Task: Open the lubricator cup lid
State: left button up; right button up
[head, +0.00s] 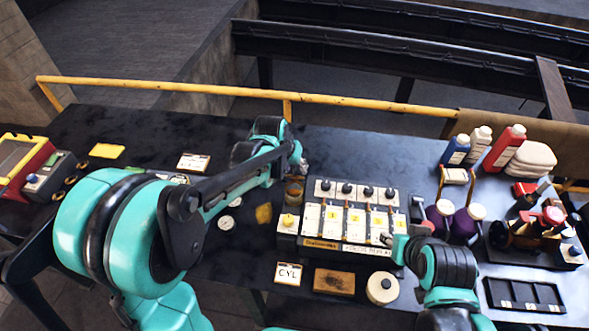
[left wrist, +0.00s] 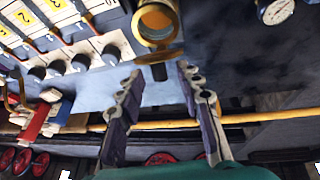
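The lubricator cup (left wrist: 157,20) is a round brass cup at the top of the left wrist view, with a dark tab (left wrist: 158,70) on its near side. I cannot tell how far its lid is open. In the head view the cup (head: 293,190) stands just left of the lubricator box (head: 345,222). My left gripper (left wrist: 159,76) is open, its fingers apart on both sides of the tab, with nothing visibly held. It also shows in the head view (head: 299,164), just behind the cup. My right gripper (head: 396,247) is at the box's right front; its fingers are unclear.
A yellow rail (head: 240,91) runs along the bench's back edge. Bottles (head: 505,147) and purple-bodied containers (head: 467,222) stand to the right. A CYL card (head: 289,273), a brown block (head: 334,282) and a round white-topped item (head: 382,289) lie in front of the box.

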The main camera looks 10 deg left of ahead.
pick_arm(q)
jog(key=shift+w+f, duration=0.1)
jog(key=shift+f, duration=0.1)
grip_shut()
